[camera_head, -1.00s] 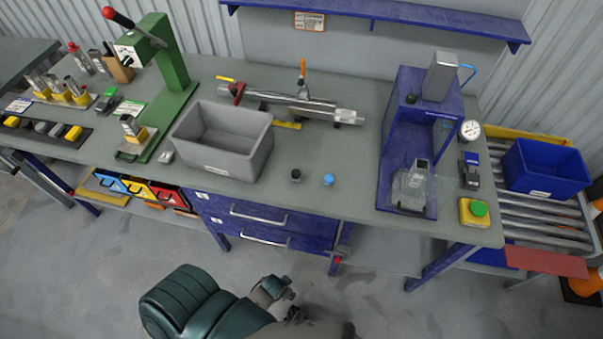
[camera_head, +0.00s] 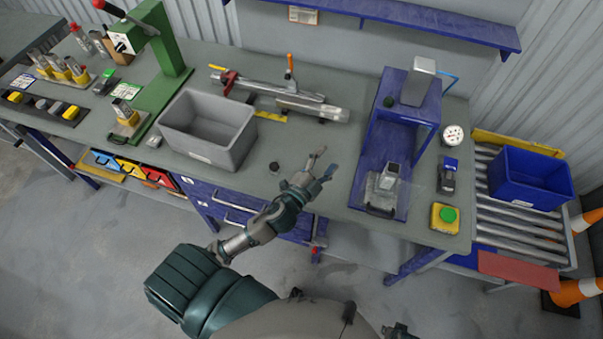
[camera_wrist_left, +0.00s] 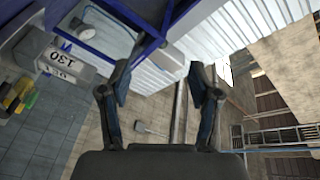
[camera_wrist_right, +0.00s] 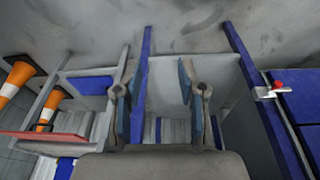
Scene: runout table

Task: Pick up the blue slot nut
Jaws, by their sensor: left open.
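My left gripper (camera_head: 324,163) is open over the front part of the workbench in the head view. It also shows in the left wrist view (camera_wrist_left: 158,85), with its fingers apart and nothing between them. The blue slot nut cannot be told apart in the head view; the left hand covers the spot, and the blue there looks like a finger pad. A small dark nut (camera_head: 274,168) stands on the bench to the left of the hand. My right gripper (camera_wrist_right: 158,88) is open and empty in the right wrist view, low in front of the bench.
A grey bin (camera_head: 207,130) stands left of the hand, and a blue press frame (camera_head: 381,150) right of it. A metal rail fixture (camera_head: 300,103) lies behind. A green-button box (camera_head: 445,217) and a blue crate (camera_head: 530,178) are farther right.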

